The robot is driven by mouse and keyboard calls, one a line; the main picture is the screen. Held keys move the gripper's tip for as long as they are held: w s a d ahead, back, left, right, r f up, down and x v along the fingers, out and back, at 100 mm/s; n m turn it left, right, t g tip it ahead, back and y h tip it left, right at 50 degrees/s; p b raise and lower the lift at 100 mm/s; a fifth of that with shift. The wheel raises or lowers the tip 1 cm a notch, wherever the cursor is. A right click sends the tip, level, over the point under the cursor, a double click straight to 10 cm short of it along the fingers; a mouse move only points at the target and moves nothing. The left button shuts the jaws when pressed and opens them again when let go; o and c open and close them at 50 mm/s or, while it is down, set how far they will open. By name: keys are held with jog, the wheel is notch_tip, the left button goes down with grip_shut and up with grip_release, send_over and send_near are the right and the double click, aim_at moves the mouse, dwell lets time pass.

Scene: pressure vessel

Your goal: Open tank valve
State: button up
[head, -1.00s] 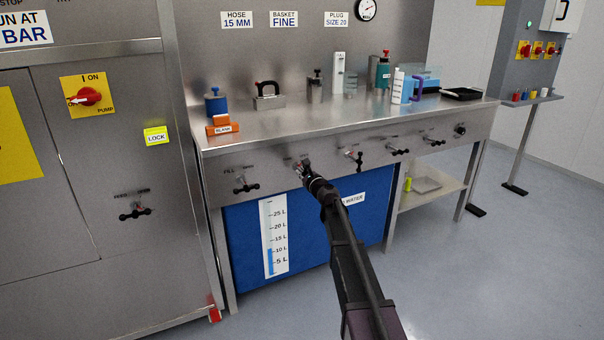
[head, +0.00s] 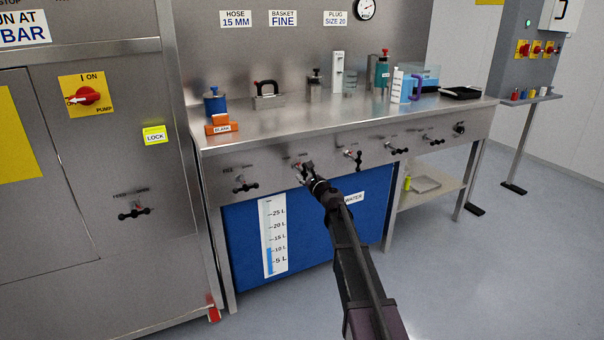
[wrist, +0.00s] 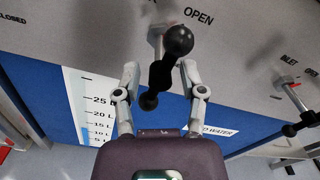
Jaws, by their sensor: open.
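The valve handle in the wrist view is a black bar with ball ends (wrist: 178,40). It sits tilted on a pale stem on the steel front panel, with the label OPEN to its upper right and CLOSED to its far left. My gripper (wrist: 160,68) is open, one finger on each side of the handle. I cannot tell whether either finger touches it. In the head view my gripper (head: 309,173) is at the second valve from the left under the bench, and mostly hides that handle.
Neighbouring valve handles stick out on the left (head: 246,186) and right (head: 353,156). Below hangs a blue water tank (head: 330,225) with a level scale (head: 274,238). The steel bench (head: 300,118) above carries several items. The floor to the right is clear.

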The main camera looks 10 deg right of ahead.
jog(key=v, duration=0.9)
jog(key=s+a+f+n+g+y, duration=0.1)
jog(key=s+a+f+n+g, duration=0.45)
jog(key=s+n, duration=0.3)
jog(key=s+a+f+n+g+y, duration=0.1)
jog(key=s+a+f+n+g, duration=0.4)
jog(key=s+n, duration=0.4)
jog(key=s+d+f+n+g+h, duration=0.3)
jog(key=s+d+f+n+h, duration=0.15)
jog(key=s, duration=0.45)
jog(key=s+d+f+n+g+h, duration=0.35)
jog(key=s+n, duration=0.25)
jog(key=s, duration=0.3)
notch_tip(320, 180, up, 38)
jog(key=p, duration=3.8)
